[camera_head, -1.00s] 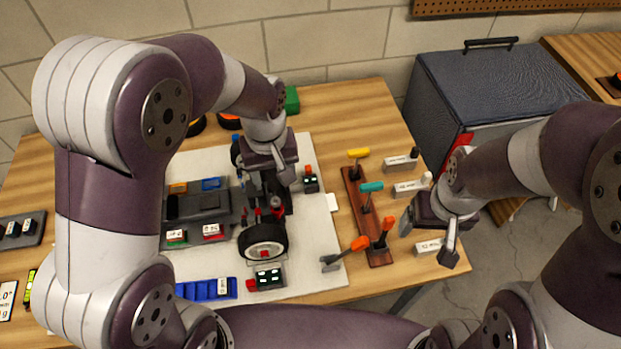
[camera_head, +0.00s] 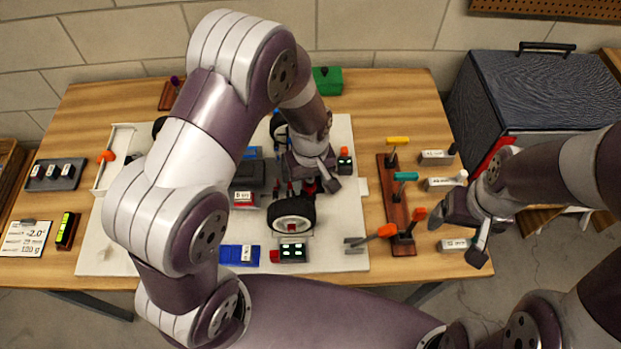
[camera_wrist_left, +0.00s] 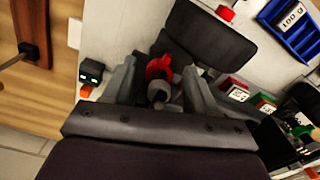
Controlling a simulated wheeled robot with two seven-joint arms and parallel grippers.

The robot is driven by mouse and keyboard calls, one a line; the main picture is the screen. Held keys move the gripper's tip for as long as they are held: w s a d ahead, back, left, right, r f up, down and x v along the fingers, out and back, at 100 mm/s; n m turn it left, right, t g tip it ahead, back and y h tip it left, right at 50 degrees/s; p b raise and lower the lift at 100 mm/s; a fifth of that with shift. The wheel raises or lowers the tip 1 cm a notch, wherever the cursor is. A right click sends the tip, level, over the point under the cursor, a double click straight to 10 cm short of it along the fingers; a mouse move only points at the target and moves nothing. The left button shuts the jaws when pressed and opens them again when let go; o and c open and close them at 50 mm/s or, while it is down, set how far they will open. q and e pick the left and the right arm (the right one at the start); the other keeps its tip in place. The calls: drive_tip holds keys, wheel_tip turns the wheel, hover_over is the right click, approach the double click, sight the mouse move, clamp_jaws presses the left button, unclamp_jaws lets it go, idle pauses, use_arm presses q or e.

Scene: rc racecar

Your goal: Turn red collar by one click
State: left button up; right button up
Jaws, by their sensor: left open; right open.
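The red collar (camera_wrist_left: 158,68) shows in the left wrist view around a grey shock body, beside the car's black tyre (camera_wrist_left: 212,38). My left gripper (camera_wrist_left: 157,78) is open, with one finger on each side of the collar and shock; I cannot tell whether either finger touches. In the head view my left gripper (camera_head: 313,172) is over the racecar, whose front wheel (camera_head: 292,213) faces me, and it largely hides the collar. My right gripper (camera_head: 462,222) is open and empty, off to the right near small labelled grey blocks.
The car is on a pale mat (camera_head: 345,225). A blue tray (camera_head: 239,255) and a small box with lit indicators (camera_head: 292,251) lie in front. A brown rack (camera_head: 394,200) with coloured-handled tools stands right of the mat. A dark cabinet (camera_head: 525,90) is at the back right.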

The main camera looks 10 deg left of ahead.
use_arm(q)
drive_tip(key=c, duration=1.1)
drive_tip(key=shift+o, duration=0.2)
drive_tip(key=shift+r+m+p, duration=0.2)
drive_tip(key=shift+m+p, duration=0.45)
drive_tip(key=shift+m, duration=0.45)
drive_tip(key=m, duration=0.2)
drive_tip(key=shift+f+m, duration=0.2)
drive_tip(key=shift+m, duration=0.1)
drive_tip(key=o, duration=1.1)
drive_tip(key=shift+c, duration=0.2)
wheel_tip(320, 180, up, 13)
drive_tip(key=shift+f, duration=0.15)
